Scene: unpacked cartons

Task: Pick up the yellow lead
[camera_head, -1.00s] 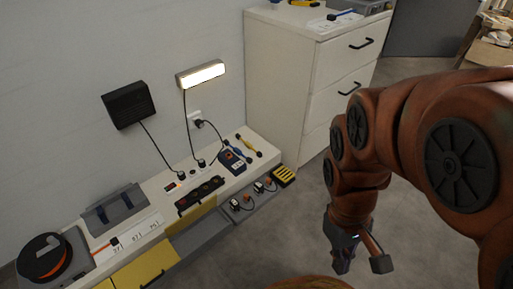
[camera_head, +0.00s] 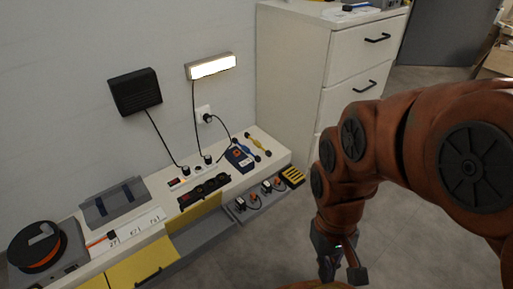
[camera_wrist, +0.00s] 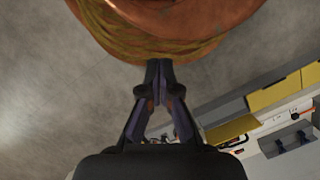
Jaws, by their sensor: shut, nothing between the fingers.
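The yellow lead (camera_head: 257,142) lies near the right end of the low white bench top. It is a short yellow piece with dark ends, beside a similar blue lead (camera_head: 243,147). My gripper (camera_head: 332,276) hangs low over the floor, in front and to the right of the bench, well apart from the yellow lead. In the wrist view my gripper (camera_wrist: 158,66) has its fingertips together with nothing between them. I cannot make out the yellow lead in the wrist view.
The bench has a black power strip (camera_head: 204,191), a blue device (camera_head: 239,158) and an orange reel (camera_head: 36,245). An open grey drawer (camera_head: 205,234) juts out in front. A white drawer cabinet (camera_head: 299,75) stands behind at right. Floor between bench and gripper is clear.

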